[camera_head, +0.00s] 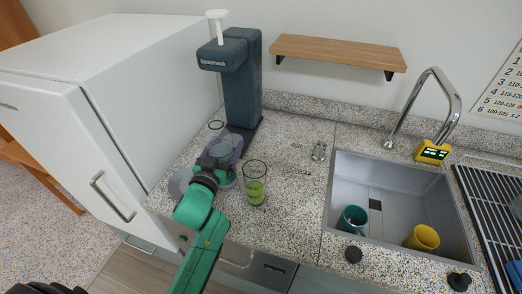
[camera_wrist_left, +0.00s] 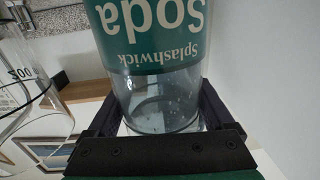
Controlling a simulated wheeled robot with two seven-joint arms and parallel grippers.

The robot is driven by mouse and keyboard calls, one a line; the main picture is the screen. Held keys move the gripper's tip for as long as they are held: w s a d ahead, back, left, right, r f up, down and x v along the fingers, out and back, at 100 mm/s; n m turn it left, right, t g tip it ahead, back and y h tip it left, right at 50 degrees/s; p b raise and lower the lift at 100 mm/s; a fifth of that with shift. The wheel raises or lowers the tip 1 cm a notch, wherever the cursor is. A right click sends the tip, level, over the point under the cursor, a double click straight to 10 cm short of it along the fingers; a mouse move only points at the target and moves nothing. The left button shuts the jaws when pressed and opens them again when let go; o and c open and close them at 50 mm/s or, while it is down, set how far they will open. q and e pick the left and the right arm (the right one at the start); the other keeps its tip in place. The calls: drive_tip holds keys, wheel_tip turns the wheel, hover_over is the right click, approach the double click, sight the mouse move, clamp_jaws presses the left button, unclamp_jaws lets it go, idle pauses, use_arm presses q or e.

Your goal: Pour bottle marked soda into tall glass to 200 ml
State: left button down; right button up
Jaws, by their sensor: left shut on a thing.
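The bottle marked Soda (camera_wrist_left: 150,45) fills the middle of the left wrist view, with a teal label whose text appears upside down and clear content with small bubbles. My left gripper (camera_head: 222,155) is shut on it, left of the tall glass in the head view; the gripper and arm largely hide the bottle there. The tall glass (camera_head: 255,184) stands upright on the speckled counter, apart from the gripper. Its lower part looks green; I cannot tell whether this is liquid. A 200 mark shows on the glass at the left of the left wrist view (camera_wrist_left: 22,82). My right gripper is out of view.
A dark blue Splashwick machine (camera_head: 241,85) stands behind the gripper. A white fridge (camera_head: 75,110) is at the left. The sink (camera_head: 375,170) at the right holds a teal mug (camera_head: 352,219) and a yellow mug (camera_head: 422,238). Counter between glass and sink is mostly clear.

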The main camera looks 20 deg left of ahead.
sight(215, 140)
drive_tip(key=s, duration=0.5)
use_arm(q)
drive_tip(key=r+m+b, duration=0.1)
drive_tip(key=m, duration=0.1)
drive_tip(key=s+r+m, duration=0.1)
drive_tip(key=m, duration=0.1)
drive_tip(key=r+m+t+b, duration=0.1)
drive_tip(key=shift+s+a+m+b, duration=0.15)
drive_tip(key=shift+s+m+b, duration=0.15)
drive_tip(key=shift+m, duration=0.1)
drive_tip(key=shift+w+a+m+t+h+b, duration=0.15)
drive_tip(key=shift+a+m+h+b, duration=0.4)
drive_tip(key=shift+m, duration=1.2)
drive_tip(key=shift+a+m+t+h+b, duration=0.1)
drive_tip(key=shift+m+h+b, duration=0.15)
drive_tip(key=shift+m+b, duration=1.05)
drive_tip(key=shift+w+a+m+t+h+b, duration=0.15)
drive_tip(key=shift+a+m+h+b, duration=0.2)
drive_tip(key=shift+m, duration=1.9)
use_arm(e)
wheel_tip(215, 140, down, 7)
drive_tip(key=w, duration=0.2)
